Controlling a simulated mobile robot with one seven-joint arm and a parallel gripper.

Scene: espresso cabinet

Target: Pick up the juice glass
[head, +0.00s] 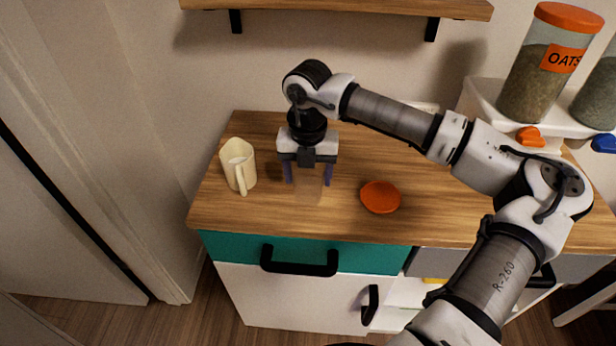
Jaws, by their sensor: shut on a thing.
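The juice glass (308,189) is a clear, faint tumbler that is hard to make out against the wood. It appears upright between the fingers of my gripper (308,182), over the wooden counter (270,210). My gripper points down and is shut on the glass, with one dark finger on each side of it. I cannot tell whether the glass bottom touches the counter.
A cream pitcher (238,166) stands close to the left. An orange-red round disc (380,197) lies to the right. Dispensers with an oats container (541,75) stand at the right. A wooden shelf (340,8) hangs above. The counter's front edge is near, above a teal drawer (228,249).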

